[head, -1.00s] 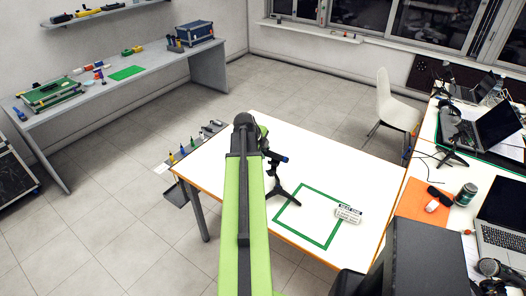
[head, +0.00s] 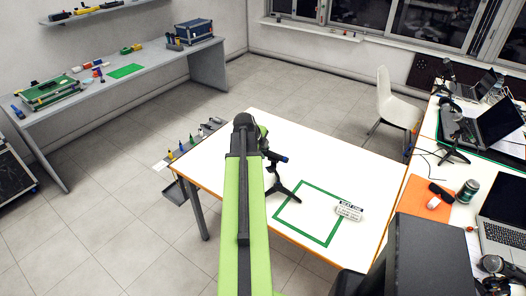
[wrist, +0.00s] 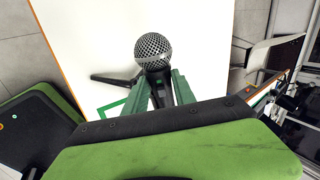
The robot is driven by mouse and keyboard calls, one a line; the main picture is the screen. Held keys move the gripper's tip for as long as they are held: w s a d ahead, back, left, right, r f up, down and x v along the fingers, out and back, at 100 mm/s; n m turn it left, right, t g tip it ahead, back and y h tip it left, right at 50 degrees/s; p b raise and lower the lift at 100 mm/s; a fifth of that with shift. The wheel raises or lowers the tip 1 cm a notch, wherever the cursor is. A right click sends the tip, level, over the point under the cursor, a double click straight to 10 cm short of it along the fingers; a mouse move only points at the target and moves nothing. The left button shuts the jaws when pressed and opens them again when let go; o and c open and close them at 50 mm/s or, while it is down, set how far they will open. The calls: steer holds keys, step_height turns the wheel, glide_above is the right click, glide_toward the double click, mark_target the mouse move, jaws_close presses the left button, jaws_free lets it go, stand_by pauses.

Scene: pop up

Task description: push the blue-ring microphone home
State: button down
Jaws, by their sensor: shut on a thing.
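A microphone (wrist: 154,47) with a silver mesh head and dark body stands between the green fingers of my gripper (wrist: 163,84) in the wrist view. My gripper is shut on it. No blue ring shows on it there. In the head view a dark microphone body (head: 278,157) pokes out to the right of my arm, above a black tripod stand (head: 283,188) on the white table (head: 340,170). My arm hides most of the gripper there. I cannot tell whether the microphone is seated in the stand.
A rack (head: 163,166) with several colour-marked items stands at the table's left.

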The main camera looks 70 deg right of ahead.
steer(key=shift+f+b, duration=0.45)
steer(key=shift+f, duration=0.1)
steer(key=c, duration=0.9)
jaws_free()
steer(key=shift+c, duration=0.2)
steer(key=p+v, duration=1.5)
steer(key=v, duration=0.2)
steer(key=shift+r, duration=0.15)
steer(key=shift+w+a, duration=0.1)
